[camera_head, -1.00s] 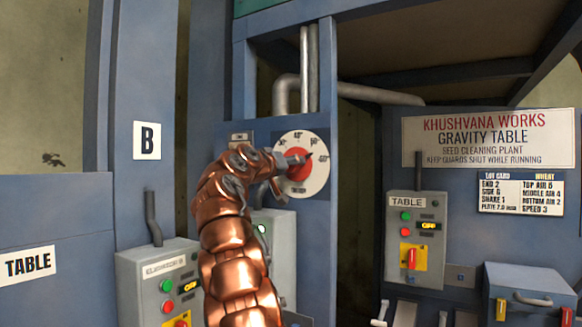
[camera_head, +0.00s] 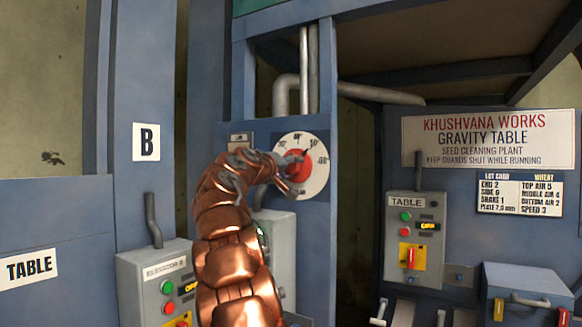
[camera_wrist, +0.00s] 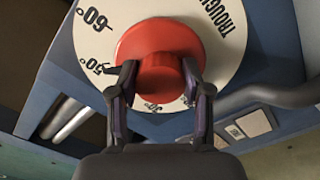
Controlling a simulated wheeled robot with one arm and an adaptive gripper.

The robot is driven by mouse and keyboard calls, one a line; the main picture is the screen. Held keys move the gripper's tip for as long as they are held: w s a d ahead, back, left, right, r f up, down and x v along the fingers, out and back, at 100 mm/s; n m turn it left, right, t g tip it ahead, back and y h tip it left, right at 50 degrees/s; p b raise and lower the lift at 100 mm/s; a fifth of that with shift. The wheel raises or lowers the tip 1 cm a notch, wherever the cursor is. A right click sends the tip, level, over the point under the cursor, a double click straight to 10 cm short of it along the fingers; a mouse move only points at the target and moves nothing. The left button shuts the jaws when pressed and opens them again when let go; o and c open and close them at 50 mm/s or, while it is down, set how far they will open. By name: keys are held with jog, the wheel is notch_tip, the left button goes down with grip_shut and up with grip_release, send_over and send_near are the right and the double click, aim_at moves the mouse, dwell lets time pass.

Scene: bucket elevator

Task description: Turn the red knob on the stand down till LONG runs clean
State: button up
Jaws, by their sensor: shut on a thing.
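The red knob (camera_head: 299,172) sits at the centre of a round white dial (camera_head: 317,185) on a blue post. My gripper (camera_head: 287,174) is at the knob's left side in the head view. In the wrist view, the two dark fingers of my gripper (camera_wrist: 160,82) are shut on either side of the red knob (camera_wrist: 160,45). The wrist view shows 50 and 60 marks and the word TROUGH on the dial (camera_wrist: 95,45). A small black pointer beside the knob lies near the 50 mark. The LONG outlet is not identifiable in these views.
A grey ELEVATOR box (camera_head: 160,275) with red and green buttons stands below left. Another grey box (camera_head: 278,240) is partly behind my arm. The TABLE control box (camera_head: 415,240) and Gravity Table sign (camera_head: 488,138) are at right. Pipes (camera_head: 308,75) rise above the dial.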

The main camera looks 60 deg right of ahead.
jog(key=shift+r, duration=0.1)
jog(key=o, duration=1.2)
jog(key=shift+c, duration=0.2)
jog(key=a, duration=1.2)
jog(key=shift+s, duration=0.25)
